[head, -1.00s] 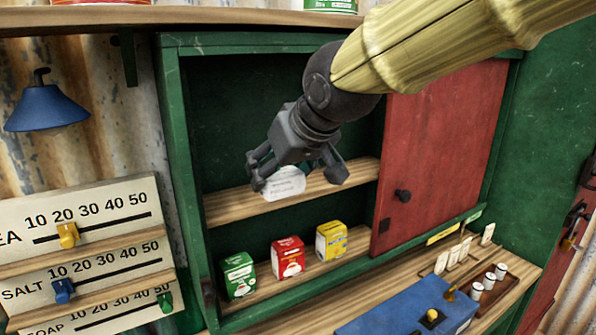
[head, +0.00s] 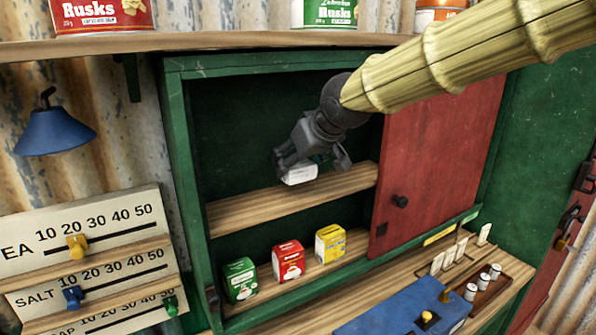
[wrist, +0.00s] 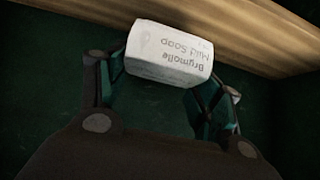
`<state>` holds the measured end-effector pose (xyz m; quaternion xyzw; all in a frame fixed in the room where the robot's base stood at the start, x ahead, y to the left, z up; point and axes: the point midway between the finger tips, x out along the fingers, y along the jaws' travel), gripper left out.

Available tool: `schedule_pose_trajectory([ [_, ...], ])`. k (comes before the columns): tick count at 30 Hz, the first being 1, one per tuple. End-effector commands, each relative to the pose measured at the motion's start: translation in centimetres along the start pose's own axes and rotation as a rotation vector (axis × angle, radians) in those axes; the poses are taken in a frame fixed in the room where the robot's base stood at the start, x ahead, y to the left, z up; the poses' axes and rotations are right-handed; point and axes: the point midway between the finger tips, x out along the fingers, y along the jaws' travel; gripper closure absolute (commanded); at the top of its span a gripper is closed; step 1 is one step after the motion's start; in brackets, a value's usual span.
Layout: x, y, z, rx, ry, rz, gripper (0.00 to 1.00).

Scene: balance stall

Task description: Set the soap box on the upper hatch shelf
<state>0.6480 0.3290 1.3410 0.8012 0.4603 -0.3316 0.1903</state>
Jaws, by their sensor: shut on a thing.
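The soap box (head: 300,174) is a small white box, and its printed label reads "Mild Soap" in the wrist view (wrist: 168,52). My gripper (head: 312,168) is shut on it, with a finger on each side of the box in the wrist view (wrist: 160,90). The upper hatch shelf (head: 260,207) is a wooden board inside the green hatch frame. In the head view the box shows just above the shelf's back part; I cannot tell whether it touches the board. My gripper hides part of the box.
Green (head: 240,280), red (head: 288,261) and yellow (head: 330,243) boxes stand on the lower shelf. A red sliding door (head: 440,160) covers the hatch's right side. A blue lamp (head: 52,130) hangs at the left. The upper shelf's left part is bare.

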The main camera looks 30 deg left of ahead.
Motion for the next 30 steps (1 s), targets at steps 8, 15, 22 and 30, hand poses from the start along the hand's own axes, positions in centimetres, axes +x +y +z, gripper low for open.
schedule_pose_trajectory([
  [8,2.1,0.4,1.6,-0.001,-0.004,0.000,0.63],
  [15,2.8,0.4,2.2,0.000,0.001,0.000,0.63],
  [22,3.0,0.4,2.5,0.000,0.000,0.000,0.63],
  [30,3.0,0.4,2.5,0.000,0.000,0.000,0.13],
])
